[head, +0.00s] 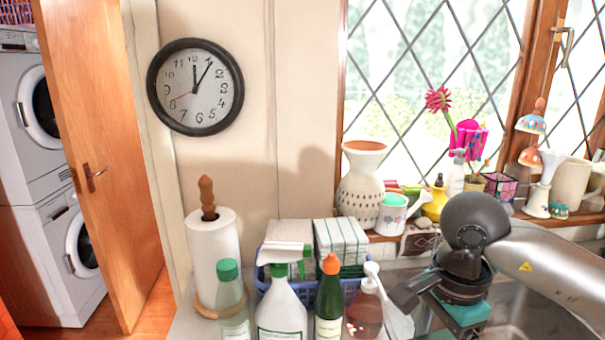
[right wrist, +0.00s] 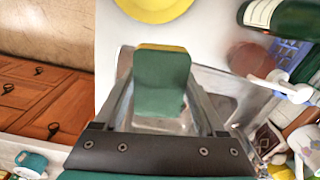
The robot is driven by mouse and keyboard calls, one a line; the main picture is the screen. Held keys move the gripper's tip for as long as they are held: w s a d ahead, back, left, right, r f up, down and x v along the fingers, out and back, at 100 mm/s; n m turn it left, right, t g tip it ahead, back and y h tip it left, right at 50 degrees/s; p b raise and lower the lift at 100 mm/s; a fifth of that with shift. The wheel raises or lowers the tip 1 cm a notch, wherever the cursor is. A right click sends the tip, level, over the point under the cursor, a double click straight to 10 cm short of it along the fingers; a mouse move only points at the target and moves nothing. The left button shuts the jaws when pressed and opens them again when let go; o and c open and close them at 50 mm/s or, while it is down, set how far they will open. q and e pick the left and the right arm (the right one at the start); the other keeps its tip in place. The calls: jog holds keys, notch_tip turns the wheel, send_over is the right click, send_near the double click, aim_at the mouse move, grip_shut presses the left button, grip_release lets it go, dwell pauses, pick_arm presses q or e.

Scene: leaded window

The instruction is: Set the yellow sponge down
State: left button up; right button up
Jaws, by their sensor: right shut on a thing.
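My right gripper (right wrist: 160,92) is shut on the yellow sponge (right wrist: 160,75) in the right wrist view. The sponge's green face is towards the camera, with a thin yellow edge along its top, and a finger lies on each side. I cannot tell whether it touches the surface beneath. My left gripper is not in view.
A yellow round dish (right wrist: 152,8) lies ahead on the pale counter (right wrist: 108,45). A dark green bottle (right wrist: 285,16) is to its right.

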jog(key=n, duration=0.2)
jog(key=s+a+f+n+b, duration=0.1)
jog(key=n, duration=0.2)
jog(key=f+n, duration=0.1)
jog(key=n, duration=0.1)
jog(key=shift+s+a+b, duration=0.25)
jog(key=shift+a+b, duration=0.1)
jog(key=shift+b, duration=0.05)
jog(key=n, duration=0.1)
jog(key=f+n, duration=0.1)
jog(key=n, duration=0.1)
jog(key=s+a+n+b, duration=0.1)
jog(key=n, duration=0.1)
jog(key=shift+f, duration=0.15)
jog(key=n, duration=0.3)
jog(key=shift+s+a+f+b, duration=0.25)
jog(key=shift+s+f+b, duration=0.05)
jog(key=shift+s, duration=0.1)
